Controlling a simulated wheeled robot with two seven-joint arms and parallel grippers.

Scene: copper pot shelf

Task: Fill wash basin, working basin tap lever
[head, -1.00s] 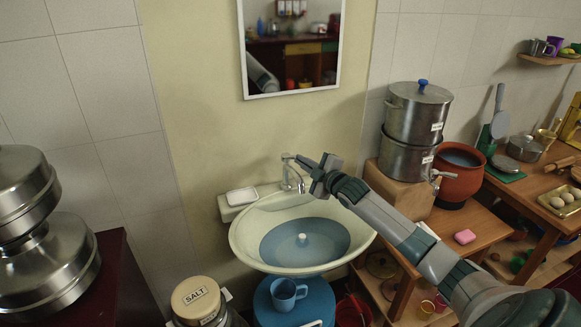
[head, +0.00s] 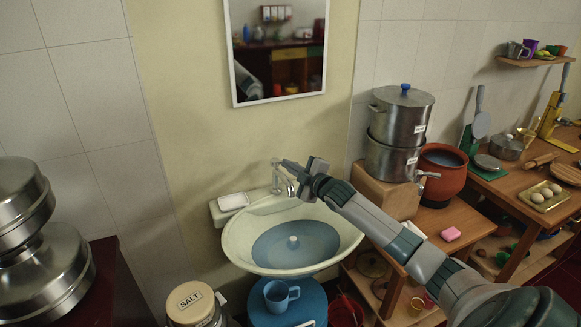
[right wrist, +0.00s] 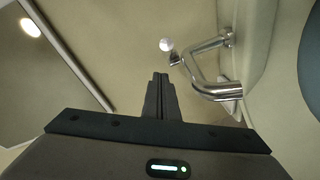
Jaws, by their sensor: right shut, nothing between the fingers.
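The cream wash basin (head: 238,246) hangs on the wall with a broad pool of bluish water (head: 315,246) in it. The chrome basin tap (head: 276,182) stands at its back edge. My right gripper (head: 287,164) is shut and empty, pointing left at the top of the tap in the head view. In the right wrist view, the shut fingers (right wrist: 160,82) lie left of the chrome tap (right wrist: 205,78), close to its pale round lever end (right wrist: 166,45). I cannot tell whether they touch. No stream from the spout is distinguishable. My left gripper is out of view.
A soap dish (head: 232,202) sits left of the tap. A blue mug (head: 279,296) stands on a blue drum (head: 255,309) below the basin. A mirror (head: 277,45) hangs above.

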